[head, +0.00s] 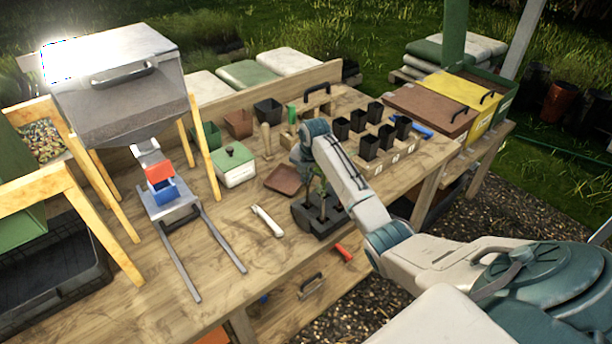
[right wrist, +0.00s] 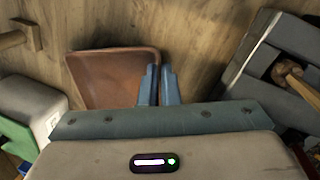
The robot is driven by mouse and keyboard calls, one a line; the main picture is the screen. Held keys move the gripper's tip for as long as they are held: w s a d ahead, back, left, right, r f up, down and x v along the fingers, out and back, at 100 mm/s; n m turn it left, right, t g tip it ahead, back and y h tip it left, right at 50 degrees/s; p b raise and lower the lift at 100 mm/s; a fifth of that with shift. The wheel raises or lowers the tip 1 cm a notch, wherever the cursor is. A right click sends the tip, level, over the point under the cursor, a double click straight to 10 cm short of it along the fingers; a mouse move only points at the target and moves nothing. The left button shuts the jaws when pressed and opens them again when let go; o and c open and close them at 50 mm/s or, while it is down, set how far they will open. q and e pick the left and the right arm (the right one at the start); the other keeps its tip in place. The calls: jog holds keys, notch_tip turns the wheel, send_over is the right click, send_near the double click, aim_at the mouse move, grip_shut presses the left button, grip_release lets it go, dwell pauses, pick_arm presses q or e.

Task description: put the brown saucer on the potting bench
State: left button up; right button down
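The brown saucer (head: 282,180) is a shallow, square-cornered dish over the middle of the wooden potting bench (head: 330,183). It also shows in the right wrist view (right wrist: 112,80), just left of the fingers. My right gripper (head: 301,166) points down at its right edge; its fingertips are mostly hidden in the head view. In the right wrist view the two blue fingers (right wrist: 159,86) are close together with the saucer's rim between them. I cannot tell whether the saucer touches the bench. My left gripper is not in view.
A white box with a green top (head: 235,166) stands left of the saucer. A dark grey holder (head: 320,217) stands in front, and a white-handled tool (head: 267,221) lies nearby. Several black pots (head: 369,147) stand to the right. A metal hopper (head: 120,90) stands at the left.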

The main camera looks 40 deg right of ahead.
jog(key=shift+f, duration=0.1)
jog(key=c, duration=1.7)
grip_release()
jog(key=r+b, duration=0.1)
jog(key=r, duration=0.3)
jog(key=s+r+b, duration=0.1)
jog(key=r, duration=0.3)
jog(key=s+r+b, duration=0.1)
jog(key=r, duration=0.3)
jog(key=shift+s+d+b, duration=0.1)
jog(key=shift+s+b, duration=0.05)
jog(key=shift+b, duration=0.2)
jog(key=shift+r, duration=0.1)
